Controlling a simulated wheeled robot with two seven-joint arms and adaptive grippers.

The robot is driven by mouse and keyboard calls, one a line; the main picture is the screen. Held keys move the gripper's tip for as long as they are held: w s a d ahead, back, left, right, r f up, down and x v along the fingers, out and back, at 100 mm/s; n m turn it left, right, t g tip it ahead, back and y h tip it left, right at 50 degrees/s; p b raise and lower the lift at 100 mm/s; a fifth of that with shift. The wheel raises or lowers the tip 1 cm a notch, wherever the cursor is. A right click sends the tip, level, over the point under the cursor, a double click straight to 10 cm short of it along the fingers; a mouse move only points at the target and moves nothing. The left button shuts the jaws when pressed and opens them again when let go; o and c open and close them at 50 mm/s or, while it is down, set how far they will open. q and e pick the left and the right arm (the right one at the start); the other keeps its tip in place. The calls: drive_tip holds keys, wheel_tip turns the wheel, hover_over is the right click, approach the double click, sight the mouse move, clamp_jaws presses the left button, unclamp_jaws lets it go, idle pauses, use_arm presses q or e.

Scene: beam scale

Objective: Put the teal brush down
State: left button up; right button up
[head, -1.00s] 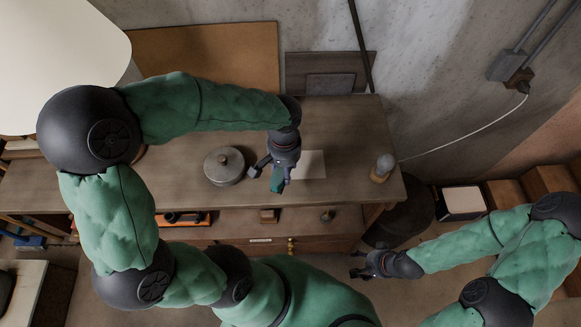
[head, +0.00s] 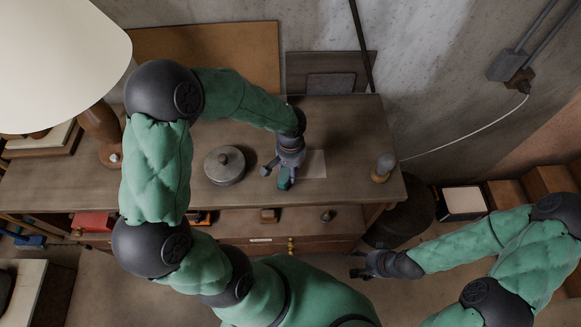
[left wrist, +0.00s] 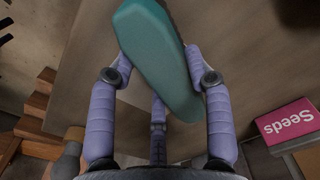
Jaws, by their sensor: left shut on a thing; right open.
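The teal brush (head: 284,178) is held in my left gripper (head: 279,170) over the front part of the wooden tabletop (head: 340,130). In the left wrist view the teal brush (left wrist: 160,60) lies tilted between the fingers, with a dark strip along one edge. I cannot tell whether it touches the table. A pale flat sheet (head: 314,164) lies just right of my left gripper. My right gripper (head: 362,265) is open and empty, off the table's front right.
A round grey lidded tin (head: 224,165) stands left of my left gripper. A small grey-topped object (head: 383,167) stands at the table's right end. A lamp with a white shade (head: 60,60) is at the far left. A pink "Seeds" packet (left wrist: 288,125) shows in the left wrist view.

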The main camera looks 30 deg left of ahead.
use_arm(q)
drive_tip(key=shift+f, duration=0.2)
drive_tip(key=o, duration=1)
drive_tip(key=shift+r, duration=0.1)
drive_tip(key=shift+r, duration=0.1)
drive_tip(key=shift+r, duration=0.3)
wheel_tip(320, 180, up, 12)
drive_tip(key=shift+f, duration=0.2)
